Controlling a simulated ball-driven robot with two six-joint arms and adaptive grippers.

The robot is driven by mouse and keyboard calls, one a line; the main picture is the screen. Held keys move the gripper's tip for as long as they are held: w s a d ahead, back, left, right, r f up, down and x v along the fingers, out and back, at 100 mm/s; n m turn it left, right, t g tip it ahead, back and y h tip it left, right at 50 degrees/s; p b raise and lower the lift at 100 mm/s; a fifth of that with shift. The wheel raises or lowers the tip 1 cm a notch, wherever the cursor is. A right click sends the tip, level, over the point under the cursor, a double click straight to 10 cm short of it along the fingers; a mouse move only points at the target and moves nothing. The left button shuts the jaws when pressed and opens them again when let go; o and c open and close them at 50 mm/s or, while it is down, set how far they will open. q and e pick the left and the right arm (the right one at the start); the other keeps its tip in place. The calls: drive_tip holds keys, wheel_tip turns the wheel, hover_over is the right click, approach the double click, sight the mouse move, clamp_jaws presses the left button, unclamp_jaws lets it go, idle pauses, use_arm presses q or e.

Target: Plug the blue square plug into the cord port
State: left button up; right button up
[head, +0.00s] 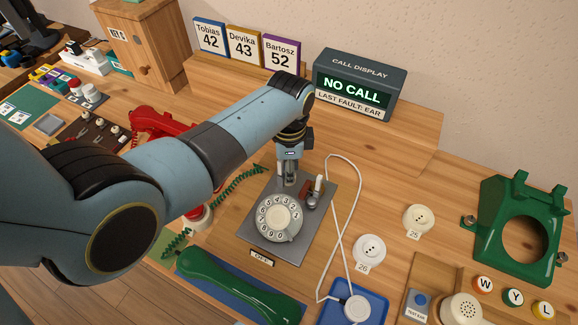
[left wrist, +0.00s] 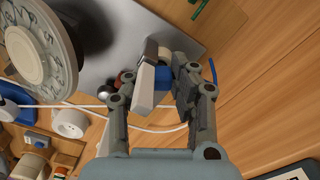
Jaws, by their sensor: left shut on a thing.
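My left gripper (head: 288,180) points down at the far edge of the grey phone plate (head: 258,238), behind the white dial (head: 278,218). In the left wrist view the gripper (left wrist: 166,82) is shut on the blue square plug (left wrist: 163,78), beside the plate's edge. A pale block (left wrist: 143,88) lies against the plug's left side; I cannot tell whether it is a finger pad. The plug is hidden in the head view. I cannot make out the cord port or whether the plug touches it. My right gripper is not in view.
A small lever (head: 318,187) stands right of the gripper on the plate. A white cord (head: 350,210) loops right of the plate to a round white piece (head: 357,307) on a blue tray (head: 375,290). A green handset (head: 235,286) lies in front. A red phone (head: 165,125) stands left.

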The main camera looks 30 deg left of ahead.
use_arm(q)
drive_tip(key=o, duration=1)
drive_tip(key=shift+r, duration=0.1)
wheel_tip(320, 180, up, 12)
drive_tip(key=shift+f, duration=0.1)
